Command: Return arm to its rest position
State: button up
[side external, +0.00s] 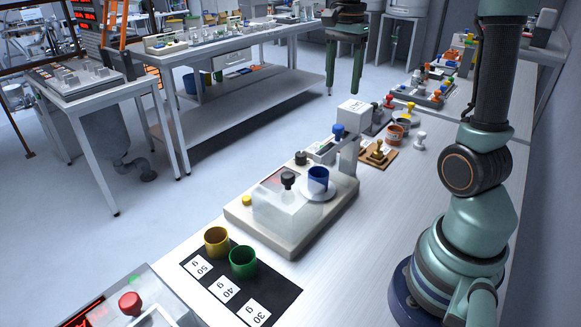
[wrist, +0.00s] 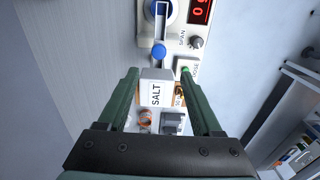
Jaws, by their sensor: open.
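My gripper (side external: 343,92) hangs in the air at the top middle of the side external view, fingers pointing down, apart from the bench. In the wrist view its green fingers (wrist: 159,72) are spread with nothing between them. The white salt hopper (side external: 353,115) stands behind the scale (side external: 290,235); its SALT label (wrist: 156,93) shows in the wrist view below the fingertips. A blue cup (side external: 318,180) stands on the scale's round plate. A yellow cup (side external: 216,241) and a green cup (side external: 243,262) stand on a black mat (side external: 275,287) beside the 50 g and 40 g cards.
A clear cover (side external: 285,210) sits on the scale. A device with a red button (side external: 130,304) is at the front left. Other benches (side external: 230,45) stand across the floor. The bench strip right of the scale is clear.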

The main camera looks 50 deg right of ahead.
jog(key=shift+r, duration=0.95)
jog(key=s+a+f+n+t, duration=0.2)
jog(key=a+n, duration=0.6)
jog(key=n, duration=0.1)
jog(key=s+a+f+n+t, duration=0.2)
jog(key=s+a+n+t, duration=0.1)
jog(key=a+n, duration=0.6)
jog(key=shift+s+a+f+t, duration=0.25)
jog(key=shift+s+f+t, duration=0.05)
jog(key=shift+s+f, duration=0.1)
